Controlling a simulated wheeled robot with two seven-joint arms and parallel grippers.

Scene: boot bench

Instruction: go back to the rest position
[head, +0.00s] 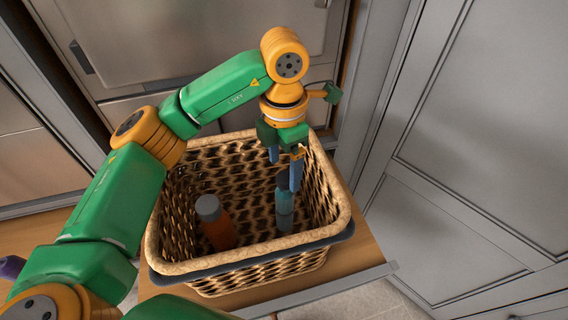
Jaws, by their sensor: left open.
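My left gripper (285,170) points down into the wicker basket (250,262), near its back right part. Its jaws are open. A blue-teal bottle with a grey lower part (284,207) stands in the basket just below the fingertips; I cannot tell whether the fingers touch it. My left arm comes in from the left and reaches over the basket's left and back rim. My right gripper is not in view.
An orange bottle with a grey cap (216,222) is in the basket's left part. The basket stands on a wooden bench (352,262). Grey cabinet doors (480,130) stand close behind and at the right. A purple item (11,267) shows at the left edge.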

